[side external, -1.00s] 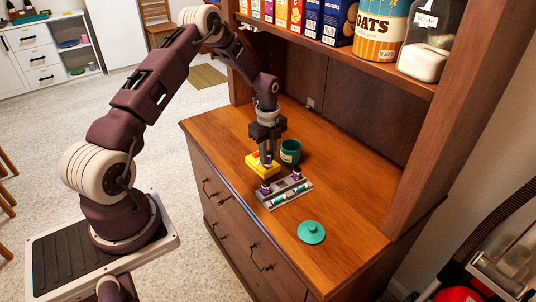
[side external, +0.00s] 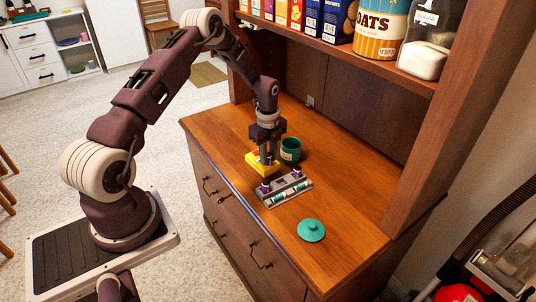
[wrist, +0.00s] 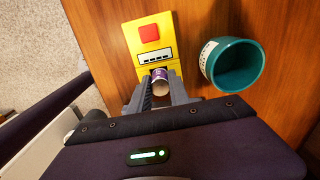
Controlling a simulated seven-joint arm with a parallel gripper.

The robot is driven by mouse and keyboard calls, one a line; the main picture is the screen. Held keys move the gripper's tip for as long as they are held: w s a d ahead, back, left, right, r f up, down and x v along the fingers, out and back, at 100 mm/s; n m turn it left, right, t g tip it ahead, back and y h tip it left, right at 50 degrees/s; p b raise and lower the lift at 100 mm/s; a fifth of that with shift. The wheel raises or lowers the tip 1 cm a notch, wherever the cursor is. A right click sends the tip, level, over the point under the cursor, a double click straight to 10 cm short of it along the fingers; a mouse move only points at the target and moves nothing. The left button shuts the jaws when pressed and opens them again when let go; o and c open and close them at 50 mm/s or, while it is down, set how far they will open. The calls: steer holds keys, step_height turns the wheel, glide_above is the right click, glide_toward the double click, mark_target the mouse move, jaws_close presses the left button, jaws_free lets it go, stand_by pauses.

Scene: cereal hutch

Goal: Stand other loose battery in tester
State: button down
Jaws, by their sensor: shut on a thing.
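The yellow battery tester (side external: 252,158) lies on the wooden counter. In the wrist view the tester (wrist: 131,37) shows a red square and a barred display panel. My gripper (side external: 268,162) is shut on a purple battery, which shows end-on between the fingers in the wrist view (wrist: 159,74). The battery is upright, at the tester's near end beside the display. I cannot tell whether its lower end touches the tester; the fingers and the battery hide that spot.
A grey battery tray (side external: 287,193) in front of the tester holds purple and teal batteries. A green cup (side external: 290,150) stands close on the right, also in the wrist view (wrist: 232,65). A teal lid (side external: 311,230) lies at front right. A cereal shelf (side external: 380,72) overhangs the back.

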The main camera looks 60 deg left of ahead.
steer(key=shift+f, duration=0.3)
steer(key=c, duration=0.8)
jaws_free()
steer(key=shift+r, duration=2.5)
steer(key=shift+r, duration=0.1)
